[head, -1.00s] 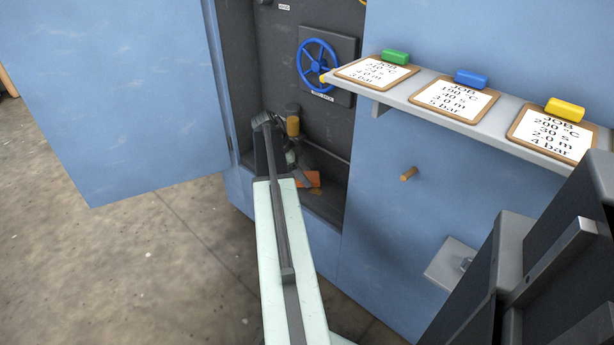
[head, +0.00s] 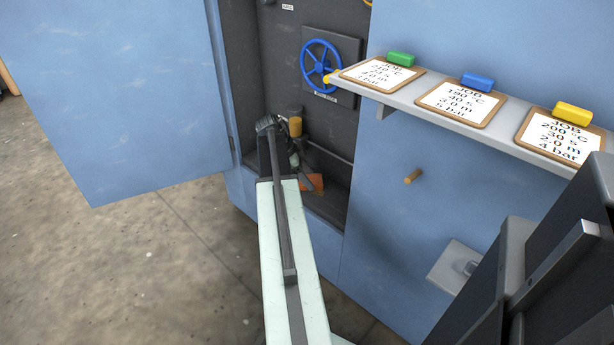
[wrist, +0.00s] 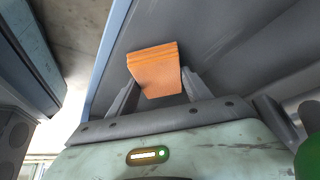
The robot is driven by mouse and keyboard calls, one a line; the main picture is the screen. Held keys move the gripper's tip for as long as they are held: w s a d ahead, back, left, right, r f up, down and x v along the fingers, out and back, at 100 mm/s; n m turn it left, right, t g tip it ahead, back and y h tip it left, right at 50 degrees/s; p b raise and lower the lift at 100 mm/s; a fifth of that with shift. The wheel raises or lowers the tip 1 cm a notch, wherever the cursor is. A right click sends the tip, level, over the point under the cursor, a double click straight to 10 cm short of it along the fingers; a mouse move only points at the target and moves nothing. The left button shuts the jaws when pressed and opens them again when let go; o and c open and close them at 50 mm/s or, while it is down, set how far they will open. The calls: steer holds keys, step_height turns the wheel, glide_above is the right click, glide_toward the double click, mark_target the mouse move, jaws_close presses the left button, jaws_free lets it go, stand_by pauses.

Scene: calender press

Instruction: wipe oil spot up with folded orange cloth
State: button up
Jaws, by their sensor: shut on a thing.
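The folded orange cloth (wrist: 155,70) is between the two grey fingers of my gripper (wrist: 158,88) in the wrist view, and the gripper is shut on it. Its folded layers stick out past the fingertips, over a dark grey surface. In the head view the orange cloth (head: 316,182) shows low inside the open cabinet, close above or on its dark floor; I cannot tell if it touches. My forearm hides part of that area. I cannot make out the oil spot now.
A blue handwheel (head: 321,63) is on the cabinet's back wall, with an amber cylinder (head: 295,126) below it. An open blue door (head: 110,100) stands at left. A shelf (head: 440,108) with job cards and a wooden peg (head: 412,176) stick out at right.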

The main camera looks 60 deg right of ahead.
mark_target(330, 194)
steer(key=shift+s+a+f, duration=0.1)
steer(key=shift+s+a, duration=0.25)
steer(key=shift+s, duration=0.85)
steer(key=shift+s+a+r, duration=0.1)
steer(key=shift+s+a, duration=0.2)
steer(key=shift+s, duration=0.9)
steer(key=shift+s+a+f, duration=0.1)
steer(key=shift+s+a, duration=0.25)
steer(key=shift+s, duration=0.85)
step_height(330, 194, up, 6)
steer(key=p, duration=0.5)
steer(key=shift+d+p, duration=0.1)
steer(key=shift+p, duration=0.25)
step_height(330, 194, up, 3)
steer(key=p, duration=0.3)
